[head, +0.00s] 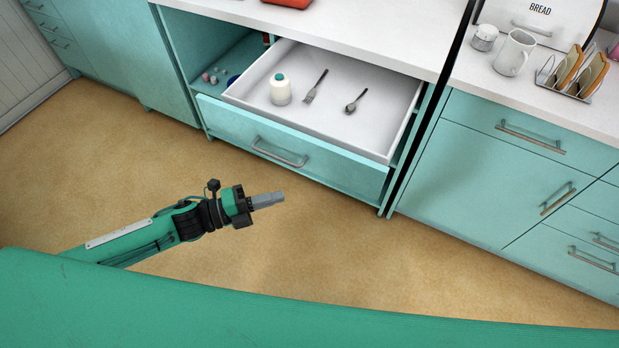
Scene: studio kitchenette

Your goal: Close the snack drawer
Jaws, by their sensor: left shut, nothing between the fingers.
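The drawer (347,177) is pulled out of the teal cabinet under the white counter. Its white inside holds a white bottle with a teal cap (280,90), a fork (315,87) and a spoon (355,102). A grey bar handle (279,152) is on its teal front. My left gripper (282,198) is shut and empty. It is in front of the drawer, apart from it, below the handle in the picture. My right gripper is not in view.
An open space (214,92) left of the drawer holds small items. The white counter (365,32) overhangs the drawer's back. On the right counter are a white mug (514,53), a toast rack (567,90) and a bread box (545,15). The tan floor (330,250) ahead is clear.

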